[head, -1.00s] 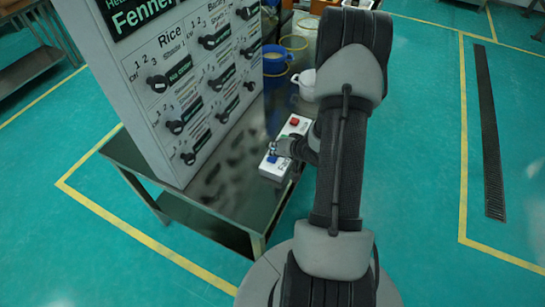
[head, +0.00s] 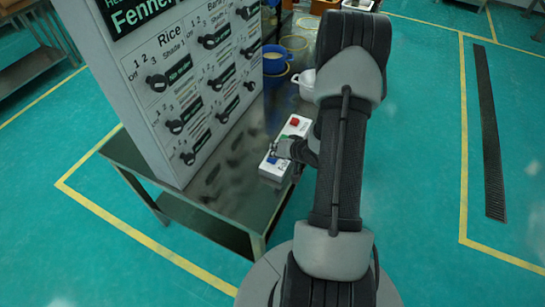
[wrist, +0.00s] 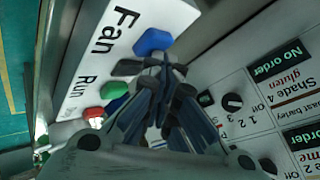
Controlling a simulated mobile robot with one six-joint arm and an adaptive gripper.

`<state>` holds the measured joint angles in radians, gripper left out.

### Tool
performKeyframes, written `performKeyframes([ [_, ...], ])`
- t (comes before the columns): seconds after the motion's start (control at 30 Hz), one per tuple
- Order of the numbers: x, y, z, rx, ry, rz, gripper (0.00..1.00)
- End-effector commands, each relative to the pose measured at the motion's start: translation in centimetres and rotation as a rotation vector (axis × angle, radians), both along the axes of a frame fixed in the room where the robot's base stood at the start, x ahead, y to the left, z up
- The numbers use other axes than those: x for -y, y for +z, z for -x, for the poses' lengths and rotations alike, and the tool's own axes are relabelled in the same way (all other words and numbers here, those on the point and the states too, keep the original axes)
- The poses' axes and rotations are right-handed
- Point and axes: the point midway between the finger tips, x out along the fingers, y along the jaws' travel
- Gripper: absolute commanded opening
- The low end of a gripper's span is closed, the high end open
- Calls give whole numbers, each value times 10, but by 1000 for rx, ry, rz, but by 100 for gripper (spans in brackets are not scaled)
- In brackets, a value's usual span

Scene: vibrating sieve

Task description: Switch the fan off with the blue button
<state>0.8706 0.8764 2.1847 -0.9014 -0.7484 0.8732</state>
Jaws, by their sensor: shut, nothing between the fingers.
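The white button box (head: 270,172) lies on the dark metal table, partly hidden by my arm. Its red button (head: 294,121) is at the far end and its blue button (head: 272,160) at the near end. In the wrist view the box (wrist: 100,60) reads "Fan" and "Run", with the blue button (wrist: 152,41) beside "Fan" and a green button (wrist: 114,90) and a red one (wrist: 93,112) by "Run". My gripper (wrist: 155,66) is shut and empty, its tips just beside the blue button in the picture. I cannot tell whether they touch it.
A tall grey panel (head: 130,90) with several black knobs stands on the table (head: 215,205), close to the left of the box. A white pot (head: 306,82) and a blue bucket (head: 275,62) stand behind. Green floor is free on the right.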

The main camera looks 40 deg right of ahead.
Motion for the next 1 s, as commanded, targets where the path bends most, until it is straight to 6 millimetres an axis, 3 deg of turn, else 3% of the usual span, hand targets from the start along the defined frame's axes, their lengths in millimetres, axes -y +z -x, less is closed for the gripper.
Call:
performKeyframes([
  [0.37,0,18,0,-1,1,-1,0],
  [0.77,0,19,0,-1,1,-1,0],
  [1.0,0,41,0,0,0,0,0],
])
